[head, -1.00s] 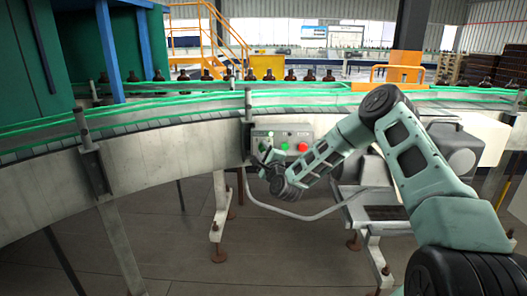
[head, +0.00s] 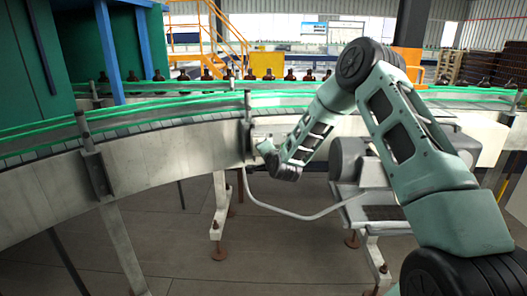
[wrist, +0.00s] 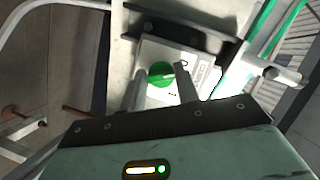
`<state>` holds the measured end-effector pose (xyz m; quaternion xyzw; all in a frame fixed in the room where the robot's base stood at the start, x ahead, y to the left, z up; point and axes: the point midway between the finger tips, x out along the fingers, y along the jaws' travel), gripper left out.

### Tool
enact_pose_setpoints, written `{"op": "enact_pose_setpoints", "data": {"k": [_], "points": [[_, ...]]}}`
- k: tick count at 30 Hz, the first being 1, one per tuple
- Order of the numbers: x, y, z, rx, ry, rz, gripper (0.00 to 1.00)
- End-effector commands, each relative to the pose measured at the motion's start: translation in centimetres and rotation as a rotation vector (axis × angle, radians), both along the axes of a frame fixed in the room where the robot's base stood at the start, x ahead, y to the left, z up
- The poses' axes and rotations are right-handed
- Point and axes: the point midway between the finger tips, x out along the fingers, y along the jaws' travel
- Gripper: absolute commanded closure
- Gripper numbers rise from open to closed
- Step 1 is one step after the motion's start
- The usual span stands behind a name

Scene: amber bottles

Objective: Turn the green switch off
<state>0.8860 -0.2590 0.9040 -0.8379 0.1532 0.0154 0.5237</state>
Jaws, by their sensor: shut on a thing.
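In the head view my gripper (head: 264,148) is at the control box on the side of the conveyor. My arm hides nearly all of the box and the switch there.
The curved conveyor (head: 150,150) with green rails runs across the scene. A bent grey pipe (head: 300,217) hangs below the box. A row of amber bottles (head: 290,75) stands behind.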

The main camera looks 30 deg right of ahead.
Motion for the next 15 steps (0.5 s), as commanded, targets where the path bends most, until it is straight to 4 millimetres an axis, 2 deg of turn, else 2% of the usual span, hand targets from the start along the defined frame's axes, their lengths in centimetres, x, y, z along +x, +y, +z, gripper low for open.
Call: {"op": "enact_pose_setpoints", "data": {"k": [6, 15], "points": [[0.0, 0.18, 0.03, -0.124, 0.086, 0.002, 0.92], [-0.01, 0.19, -0.06, -0.218, 0.152, 0.002, 0.92]]}}
